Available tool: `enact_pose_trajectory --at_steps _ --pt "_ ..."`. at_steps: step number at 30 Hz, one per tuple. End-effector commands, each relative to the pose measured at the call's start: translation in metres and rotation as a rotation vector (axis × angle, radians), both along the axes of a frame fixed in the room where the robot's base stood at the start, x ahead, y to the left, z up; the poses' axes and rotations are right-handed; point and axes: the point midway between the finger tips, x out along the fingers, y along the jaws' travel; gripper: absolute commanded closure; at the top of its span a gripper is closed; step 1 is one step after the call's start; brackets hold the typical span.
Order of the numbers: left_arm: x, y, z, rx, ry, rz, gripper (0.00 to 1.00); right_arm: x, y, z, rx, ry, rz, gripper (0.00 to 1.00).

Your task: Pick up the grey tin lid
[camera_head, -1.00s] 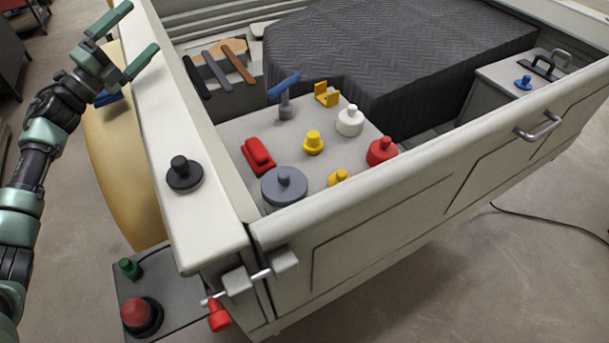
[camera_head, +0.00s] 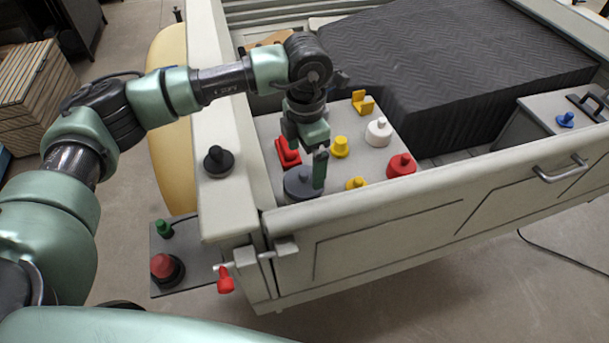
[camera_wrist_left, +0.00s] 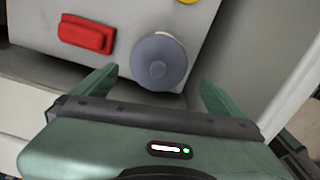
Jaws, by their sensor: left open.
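The gripper is open and empty. I cannot tell the exact height left between fingertips and lid. My right gripper is not in view.
A red block (camera_head: 288,151) lies close behind the lid. Yellow knobbed pieces (camera_head: 340,147), a white one (camera_head: 378,132) and a red one (camera_head: 401,165) stand to its right. The bed's side wall (camera_head: 400,200) rises in front. A black knob (camera_head: 217,161) sits on the left rim.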

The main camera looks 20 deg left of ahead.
Motion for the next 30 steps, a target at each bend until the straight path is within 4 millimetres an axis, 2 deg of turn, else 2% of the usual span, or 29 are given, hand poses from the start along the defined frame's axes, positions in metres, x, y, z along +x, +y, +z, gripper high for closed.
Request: enact_pose_trajectory --at_steps 7,12,19,20,25,26,30 --pt "0.0 0.005 -0.029 -0.002 0.006 0.001 0.0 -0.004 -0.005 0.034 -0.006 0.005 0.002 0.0" --pt "0.001 0.005 -0.05 -0.003 0.002 0.0 0.0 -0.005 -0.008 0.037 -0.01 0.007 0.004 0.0" --pt "0.001 0.005 -0.054 -0.004 0.0 0.0 0.0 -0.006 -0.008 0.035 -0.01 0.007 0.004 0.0" --pt "0.001 0.005 -0.054 -0.004 0.0 0.0 0.03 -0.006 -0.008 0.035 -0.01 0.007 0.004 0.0" --pt "0.001 0.004 -0.054 -0.005 0.001 0.0 0.5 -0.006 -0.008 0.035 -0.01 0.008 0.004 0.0" --pt "0.001 0.004 -0.054 -0.005 0.001 0.0 0.54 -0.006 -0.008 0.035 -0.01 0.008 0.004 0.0" --pt "0.001 0.004 -0.053 -0.005 0.001 0.0 0.54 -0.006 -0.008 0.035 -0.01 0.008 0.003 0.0"
